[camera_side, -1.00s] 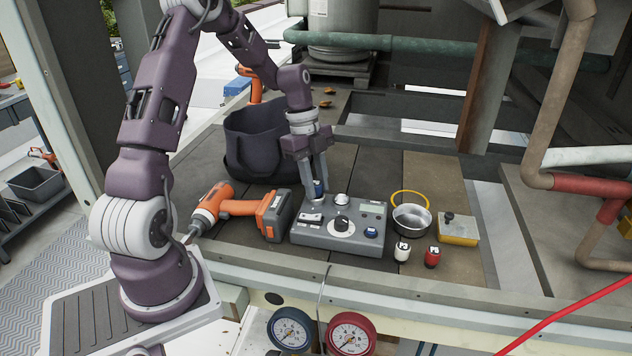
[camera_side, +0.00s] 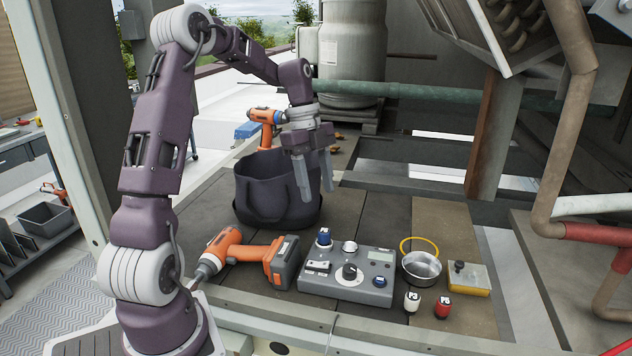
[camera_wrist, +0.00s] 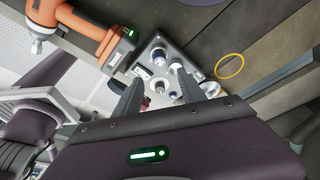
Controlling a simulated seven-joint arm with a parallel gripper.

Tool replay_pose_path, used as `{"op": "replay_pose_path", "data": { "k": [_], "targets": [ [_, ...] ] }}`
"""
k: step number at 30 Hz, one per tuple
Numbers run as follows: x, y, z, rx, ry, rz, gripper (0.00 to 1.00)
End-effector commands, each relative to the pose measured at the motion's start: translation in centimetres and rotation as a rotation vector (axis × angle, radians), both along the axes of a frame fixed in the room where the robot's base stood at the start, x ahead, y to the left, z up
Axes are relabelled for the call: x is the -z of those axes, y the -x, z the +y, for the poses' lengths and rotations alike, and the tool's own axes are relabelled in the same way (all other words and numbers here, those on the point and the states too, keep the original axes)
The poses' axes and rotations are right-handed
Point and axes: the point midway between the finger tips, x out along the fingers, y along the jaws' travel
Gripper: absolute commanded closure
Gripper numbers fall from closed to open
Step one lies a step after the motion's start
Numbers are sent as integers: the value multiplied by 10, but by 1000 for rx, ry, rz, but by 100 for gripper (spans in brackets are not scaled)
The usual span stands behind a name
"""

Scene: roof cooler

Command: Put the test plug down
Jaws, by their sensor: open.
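A small blue-topped plug (camera_side: 324,238) stands upright at the back left of the grey test box (camera_side: 318,283). I take it for the test plug. A white plug (camera_side: 412,301) and a red plug (camera_side: 442,307) stand on the deck in front of the box's right side.
An orange drill (camera_side: 245,255) lies left of the box. A dark bag (camera_side: 262,195) stands behind it, near my fingers. A metal bowl (camera_side: 421,266) with a yellow ring (camera_side: 420,240) and a yellow-based block (camera_side: 468,280) sit to the right. Brown deck boards behind the box are clear.

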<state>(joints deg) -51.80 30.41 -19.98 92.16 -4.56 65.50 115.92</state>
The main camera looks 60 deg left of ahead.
Motion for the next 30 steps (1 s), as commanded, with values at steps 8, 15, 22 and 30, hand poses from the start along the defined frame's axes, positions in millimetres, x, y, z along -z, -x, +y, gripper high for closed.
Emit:
{"op": "replay_pose_path", "data": {
  "k": [8, 15, 22, 30],
  "targets": [
    [-45, 16, -47, -165, -106, 32, 52],
    [-96, 123, -166, -871, -180, -115, 52],
    [-84, 202, -202, -1327, 102, -193, 52],
    [-79, 211, -204, -1392, 155, -184, 52]
  ]
}}
